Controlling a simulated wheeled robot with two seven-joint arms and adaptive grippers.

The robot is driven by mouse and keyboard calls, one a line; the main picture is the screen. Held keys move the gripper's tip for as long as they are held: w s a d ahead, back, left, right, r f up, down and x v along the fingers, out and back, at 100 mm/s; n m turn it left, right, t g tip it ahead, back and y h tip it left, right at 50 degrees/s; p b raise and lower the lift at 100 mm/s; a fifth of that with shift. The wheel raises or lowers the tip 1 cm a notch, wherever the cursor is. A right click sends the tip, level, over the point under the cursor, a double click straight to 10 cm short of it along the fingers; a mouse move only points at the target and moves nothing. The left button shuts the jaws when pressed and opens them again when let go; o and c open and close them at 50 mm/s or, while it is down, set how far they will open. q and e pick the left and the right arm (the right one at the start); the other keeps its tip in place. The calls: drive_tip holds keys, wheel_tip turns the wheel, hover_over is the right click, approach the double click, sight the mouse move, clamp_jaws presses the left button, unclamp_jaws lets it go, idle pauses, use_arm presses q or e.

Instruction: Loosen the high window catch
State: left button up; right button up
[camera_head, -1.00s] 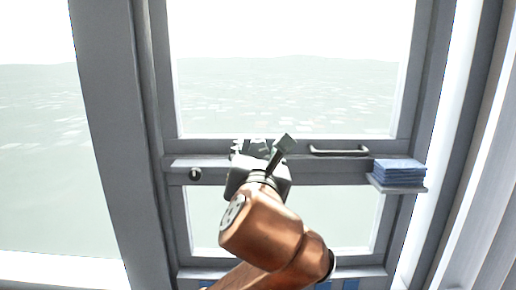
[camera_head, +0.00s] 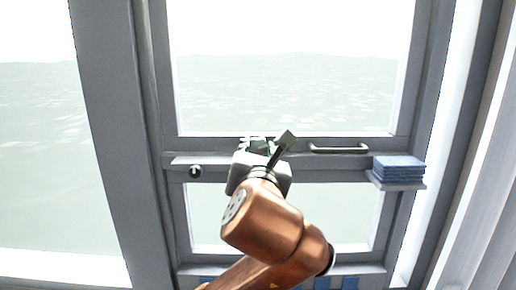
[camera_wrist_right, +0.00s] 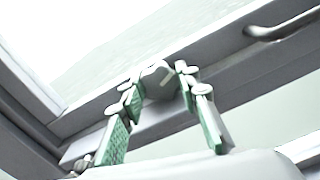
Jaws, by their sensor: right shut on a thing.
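The window catch (camera_wrist_right: 160,80) shows in the wrist view as a grey knob with a pale line on its face, set on the grey window rail. My right gripper (camera_wrist_right: 158,86) has its two green-padded fingers on either side of it, closed on it. In the head view my right gripper (camera_head: 258,148) is up at the middle rail of the window (camera_head: 330,172) and hides the catch. I cannot tell how far the catch is turned. My left gripper is not in view.
A bar handle (camera_head: 339,149) is on the rail to the right of my gripper; it also shows in the wrist view (camera_wrist_right: 285,28). Folded blue cloths (camera_head: 399,168) lie on a small shelf (camera_head: 397,186) at right. A round dark fitting (camera_head: 195,171) is at left.

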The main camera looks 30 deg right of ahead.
drive_tip(key=shift+n, duration=0.4)
drive_tip(key=shift+n+b, duration=0.3)
drive_tip(key=n+b, duration=0.1)
drive_tip(key=n, duration=0.4)
drive_tip(key=shift+a+b, duration=0.1)
drive_tip(key=shift+b, duration=0.25)
drive_tip(key=shift+n, duration=0.3)
drive_tip(key=o, duration=1.2)
drive_tip(key=shift+c, duration=0.2)
drive_tip(key=v, duration=1.2)
